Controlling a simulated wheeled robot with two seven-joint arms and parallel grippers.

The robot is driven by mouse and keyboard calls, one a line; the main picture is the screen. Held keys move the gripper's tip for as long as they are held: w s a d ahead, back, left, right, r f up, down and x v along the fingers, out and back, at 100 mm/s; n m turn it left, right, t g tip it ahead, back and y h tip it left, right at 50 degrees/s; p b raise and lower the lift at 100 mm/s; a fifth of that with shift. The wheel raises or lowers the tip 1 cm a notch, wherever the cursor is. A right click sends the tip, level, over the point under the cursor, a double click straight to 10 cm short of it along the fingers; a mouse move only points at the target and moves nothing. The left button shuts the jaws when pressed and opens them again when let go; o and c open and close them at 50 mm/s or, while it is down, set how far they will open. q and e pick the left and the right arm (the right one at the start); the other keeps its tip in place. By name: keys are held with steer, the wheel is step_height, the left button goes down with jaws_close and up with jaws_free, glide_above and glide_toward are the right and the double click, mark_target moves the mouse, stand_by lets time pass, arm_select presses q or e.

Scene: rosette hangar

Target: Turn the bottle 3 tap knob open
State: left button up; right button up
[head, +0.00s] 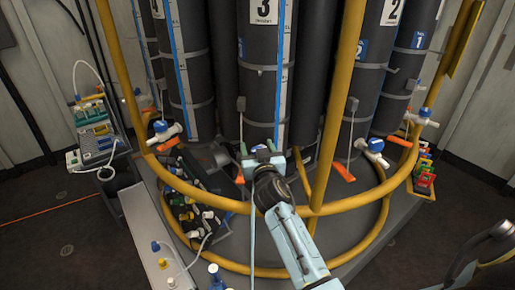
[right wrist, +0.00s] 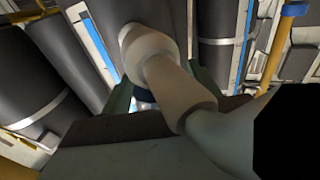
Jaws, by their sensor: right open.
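Bottle 3 (head: 257,80) is the dark cylinder in the middle of the head view, with a "3" label and a blue stripe. My right gripper (head: 262,158) is open at its base, in front of its tap. In the right wrist view a beige and white tap body (right wrist: 180,90) runs close across the picture. A small part of the dark blue knob (right wrist: 145,96) shows between the green fingers (right wrist: 145,98). The tap body and my gripper hide the rest, and I cannot tell whether the fingers touch the knob.
Yellow rails (head: 345,90) curve around the bottles, one close to my right arm. Bottle 4 (head: 188,70) and bottle 2 (head: 380,60) stand either side, with blue-knobbed taps (head: 163,130) (head: 372,150). A bin of valves (head: 195,205) sits left of my arm.

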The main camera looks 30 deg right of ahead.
steer(key=shift+c, duration=0.4)
steer(key=c, duration=0.9)
steer(key=n+y+p, duration=0.1)
steer(key=y+p, duration=0.1)
steer(key=p, duration=0.1)
steer(key=n+t+y+p, duration=0.1)
steer(key=n+y+p, duration=0.1)
steer(key=y+p, duration=0.1)
steer(key=shift+a+r+n, duration=0.2)
steer(key=shift+n, duration=0.1)
steer(key=shift+n+y+p, duration=0.3)
steer(key=shift+n+y, duration=0.1)
steer(key=shift+y, duration=0.3)
steer(key=shift+a+f+n+y, duration=0.1)
steer(key=shift+n+y, duration=0.3)
steer(key=shift+y, duration=0.2)
steer(key=shift+a+f+n+y+p, duration=0.1)
steer(key=shift+n+y+p, duration=0.3)
steer(key=shift+n+y, duration=0.5)
steer(key=shift+a+n+g+y, duration=0.15)
steer(key=shift+n+g+y, duration=0.25)
steer(key=shift+y, duration=0.55)
steer(key=shift+a+n+g+y, duration=0.2)
steer(key=shift+n+y, duration=0.3)
steer(key=shift+y, duration=0.75)
steer(key=o, duration=1)
